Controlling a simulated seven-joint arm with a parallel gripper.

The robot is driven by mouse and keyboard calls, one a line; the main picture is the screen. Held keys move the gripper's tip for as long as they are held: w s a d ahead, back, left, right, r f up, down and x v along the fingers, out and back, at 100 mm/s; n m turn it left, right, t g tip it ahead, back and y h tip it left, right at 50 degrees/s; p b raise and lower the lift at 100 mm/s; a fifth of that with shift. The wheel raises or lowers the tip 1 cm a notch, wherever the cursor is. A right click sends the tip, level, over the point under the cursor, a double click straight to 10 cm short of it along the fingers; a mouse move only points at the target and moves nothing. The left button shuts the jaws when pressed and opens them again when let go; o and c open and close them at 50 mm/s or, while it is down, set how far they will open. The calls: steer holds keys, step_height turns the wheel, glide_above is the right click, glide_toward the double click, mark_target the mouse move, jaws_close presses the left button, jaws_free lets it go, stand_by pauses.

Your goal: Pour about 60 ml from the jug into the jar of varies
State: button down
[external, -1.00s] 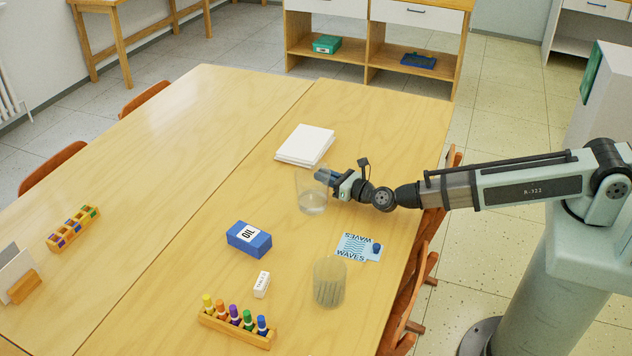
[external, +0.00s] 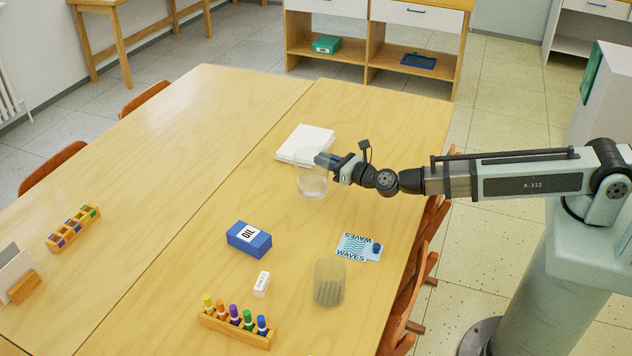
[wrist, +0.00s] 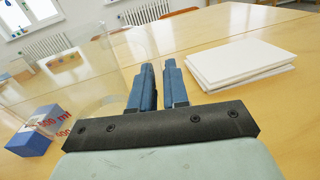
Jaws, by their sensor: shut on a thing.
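A clear jug (external: 311,185) with some clear liquid low inside stands upright in my gripper (external: 325,160), near the stack of white paper. My gripper is shut on the jug's right side. In the wrist view the jug (wrist: 95,70) is a see-through shape left of and around the blue fingers (wrist: 155,88), with red volume marks at the lower left. A clear jar (external: 330,283) with wavy lines on it stands on the table nearer the camera, apart from the jug. Whether the jug's bottom clears the table is hard to tell.
A blue "WAVES" card (external: 358,247) with a small blue knob lies between jug and jar. A blue OIL box (external: 249,239), a white eraser (external: 261,284) and a rack of coloured markers (external: 236,325) stand left of the jar. White paper (external: 305,143) lies behind the jug.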

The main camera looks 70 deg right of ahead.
mark_target(325, 149)
steer(key=shift+r, duration=1.9)
